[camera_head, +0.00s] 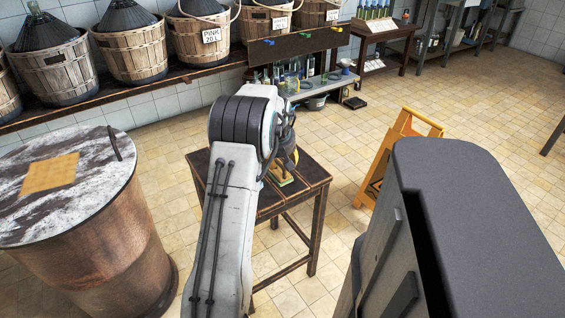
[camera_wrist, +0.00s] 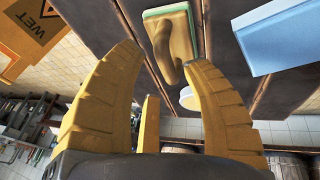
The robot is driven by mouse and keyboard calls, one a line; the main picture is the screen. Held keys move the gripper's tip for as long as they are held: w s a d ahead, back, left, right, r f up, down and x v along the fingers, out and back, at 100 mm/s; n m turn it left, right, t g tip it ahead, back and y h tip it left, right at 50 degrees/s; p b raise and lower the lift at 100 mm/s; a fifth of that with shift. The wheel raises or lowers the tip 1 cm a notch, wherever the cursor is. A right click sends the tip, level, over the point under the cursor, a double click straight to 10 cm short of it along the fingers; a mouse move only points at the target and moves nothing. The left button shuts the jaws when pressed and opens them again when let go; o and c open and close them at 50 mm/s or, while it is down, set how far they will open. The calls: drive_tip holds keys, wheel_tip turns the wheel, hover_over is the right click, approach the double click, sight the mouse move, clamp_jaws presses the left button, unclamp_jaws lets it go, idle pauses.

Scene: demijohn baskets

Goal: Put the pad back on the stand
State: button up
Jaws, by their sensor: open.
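The pad is probably a tan-handled block with a green and whitish base (camera_wrist: 168,40), lying on a dark wooden table. It also shows in the head view (camera_head: 281,181), partly hidden by my wrist. I cannot tell for sure which thing is the stand; it may be the small dark table (camera_head: 312,178). My gripper (camera_wrist: 165,68) is open and empty, with its yellow fingers spread to either side of the handle's near end in the wrist view. Whether they touch it is unclear. In the head view my gripper is mostly hidden behind my arm.
A light blue block (camera_wrist: 283,35) and a small white round thing (camera_wrist: 188,97) are near the handle. A yellow wet-floor sign (camera_head: 395,158) stands right of the table. A drum (camera_head: 85,235) with a yellow square (camera_head: 50,173) stands left. Baskets line the back shelf.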

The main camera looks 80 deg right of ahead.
drive_tip(key=p+v, duration=0.1)
drive_tip(key=v, duration=0.8)
drive_tip(key=shift+w+a+r, duration=0.1)
drive_tip(key=shift+r, duration=0.05)
drive_tip(key=w+a+r+n+t, duration=0.1)
drive_tip(key=w+a+r, duration=0.1)
drive_tip(key=w+a, duration=0.5)
drive_tip(key=w+a+r+n+t, duration=0.1)
drive_tip(key=w+a+r, duration=0.15)
drive_tip(key=w, duration=0.75)
drive_tip(key=w+a+n+y, duration=0.1)
drive_tip(key=w+a, duration=0.4)
drive_tip(key=a, duration=0.3)
drive_tip(key=w+a+n+y, duration=0.1)
drive_tip(key=w+a+n, duration=0.1)
drive_tip(key=w+a, duration=0.45)
drive_tip(key=a+r+n+y, duration=0.1)
drive_tip(key=a+n, duration=0.1)
drive_tip(key=a, duration=1.4)
drive_tip(key=s+a+f+n, duration=0.1)
drive_tip(key=s+a, duration=0.3)
drive_tip(key=a, duration=0.3)
drive_tip(key=s+a+f+n+y, duration=0.1)
drive_tip(key=s+a+n, duration=0.1)
drive_tip(key=s+a, duration=0.2)
drive_tip(key=a, duration=0.3)
drive_tip(key=shift+s+f+t+y, duration=0.3)
drive_tip(key=shift+s+f, duration=0.05)
